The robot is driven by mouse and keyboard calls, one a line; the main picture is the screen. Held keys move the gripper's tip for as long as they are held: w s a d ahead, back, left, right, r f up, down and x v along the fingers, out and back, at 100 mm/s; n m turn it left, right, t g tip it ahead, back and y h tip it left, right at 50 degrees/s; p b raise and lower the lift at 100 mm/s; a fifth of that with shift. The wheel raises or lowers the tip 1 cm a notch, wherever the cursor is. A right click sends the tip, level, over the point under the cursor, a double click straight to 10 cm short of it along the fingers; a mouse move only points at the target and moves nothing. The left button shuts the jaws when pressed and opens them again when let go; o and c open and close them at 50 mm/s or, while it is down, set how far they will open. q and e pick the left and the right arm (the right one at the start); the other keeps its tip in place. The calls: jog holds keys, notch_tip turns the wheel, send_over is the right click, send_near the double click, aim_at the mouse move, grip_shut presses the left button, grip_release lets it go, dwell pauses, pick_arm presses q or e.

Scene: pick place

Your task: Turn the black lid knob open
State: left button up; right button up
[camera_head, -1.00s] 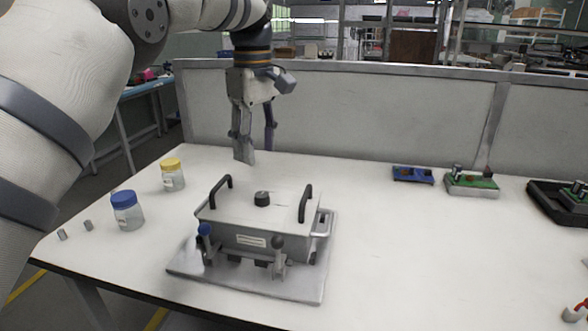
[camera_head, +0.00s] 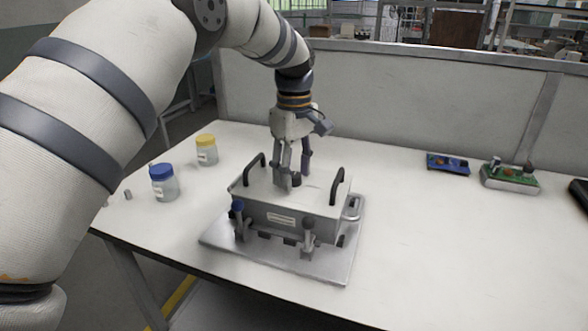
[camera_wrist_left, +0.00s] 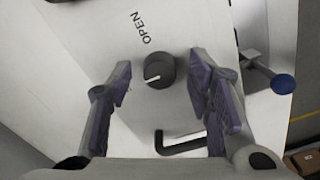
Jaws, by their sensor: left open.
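The black lid knob (camera_wrist_left: 160,71) sits on top of the metal box's lid (camera_wrist_left: 85,30). In the left wrist view its white pointer line points left, and the word OPEN is printed on the lid beyond it. My left gripper (camera_wrist_left: 157,85) is open, with a purple-padded finger on each side of the knob and gaps between. In the head view the left gripper (camera_head: 292,180) points down at the lid, and the knob (camera_head: 296,180) shows partly behind a finger. Whether the fingertips reach down to knob height is hard to tell. My right gripper is not in view.
The box (camera_head: 275,217) has two black handles (camera_head: 337,186) and blue and dark ball-ended levers in front, on a metal plate (camera_head: 337,262). Blue-capped (camera_head: 164,184) and yellow-capped (camera_head: 207,151) jars stand left. Small devices (camera_head: 509,178) lie right. The front right table is clear.

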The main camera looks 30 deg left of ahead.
pick_arm(q)
grip_shut()
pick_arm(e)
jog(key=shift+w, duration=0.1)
pick_arm(q)
jog(key=m, duration=0.4)
jog(key=shift+r+p, duration=0.1)
jog(key=shift+p, duration=0.25)
jog(key=m, duration=0.4)
jog(key=shift+m, duration=0.3)
jog(key=m, duration=0.9)
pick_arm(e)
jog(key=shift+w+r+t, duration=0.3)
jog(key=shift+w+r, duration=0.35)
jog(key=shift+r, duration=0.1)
pick_arm(q)
jog(key=shift+m, duration=0.3)
